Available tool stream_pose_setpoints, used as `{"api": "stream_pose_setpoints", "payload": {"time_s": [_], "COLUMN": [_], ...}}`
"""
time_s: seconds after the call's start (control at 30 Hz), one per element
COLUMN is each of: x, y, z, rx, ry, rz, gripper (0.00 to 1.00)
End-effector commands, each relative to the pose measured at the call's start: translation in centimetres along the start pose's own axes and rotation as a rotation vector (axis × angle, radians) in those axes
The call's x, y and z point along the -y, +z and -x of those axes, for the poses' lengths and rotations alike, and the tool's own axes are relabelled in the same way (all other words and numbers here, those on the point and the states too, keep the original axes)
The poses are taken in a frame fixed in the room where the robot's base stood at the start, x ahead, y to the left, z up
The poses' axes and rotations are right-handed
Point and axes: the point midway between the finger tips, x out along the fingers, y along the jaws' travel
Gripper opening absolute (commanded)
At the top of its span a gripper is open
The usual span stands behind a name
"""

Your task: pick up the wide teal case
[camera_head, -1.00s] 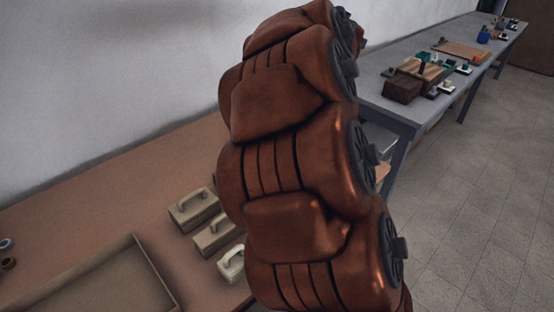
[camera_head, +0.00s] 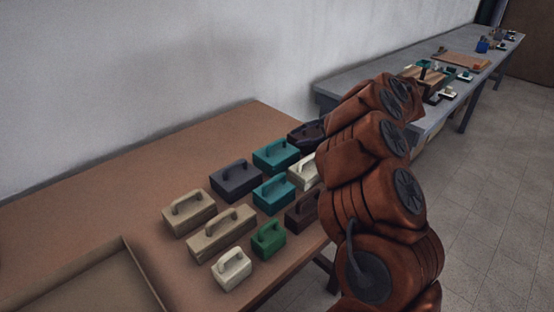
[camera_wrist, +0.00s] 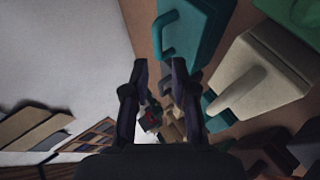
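Two teal cases with arched handles stand on the brown table in the head view: a back one (camera_head: 268,161) and a front one (camera_head: 268,204). The back one looks slightly wider, but I cannot be sure. In the wrist view a large teal case (camera_wrist: 205,35) with its handle is at the top, ahead and right of the fingers. More teal shows beside a cream case lower right. My gripper (camera_wrist: 163,72) is open and empty, its two dark fingers apart and not touching a case. In the head view my arm hides the gripper's exact place.
Around the teal cases stand a dark grey case (camera_head: 236,183), beige cases (camera_head: 222,238), a green case (camera_head: 268,245), a white case (camera_head: 233,276), a cream case (camera_head: 303,178) and a brown case (camera_head: 301,216). A shallow tray (camera_head: 130,252) is front left. A grey table lies behind.

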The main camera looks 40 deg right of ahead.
Motion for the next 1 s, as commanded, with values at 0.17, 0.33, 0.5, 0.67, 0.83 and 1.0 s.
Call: {"api": "stream_pose_setpoints", "payload": {"time_s": [0.17, 0.33, 0.5, 0.67, 0.83, 1.0], "x": [0.0, -0.1, -0.3, -0.4, -0.3, -0.3], "y": [-0.1, 0.1, 0.2, 0.5, 0.5, 0.5], "z": [-1.7, -2.8, -4.5, -6.8, -7.6, -7.5], "rx": [-0.004, -0.001, -0.005, -0.002, 0.001, 0.001], "ry": [-0.002, -0.002, -0.003, -0.003, 0.0, -0.001], "rz": [0.001, 0.002, 0.002, 0.001, 0.0, 0.001], "gripper": [0.26, 0.26, 0.26, 0.26, 0.26, 0.23]}}
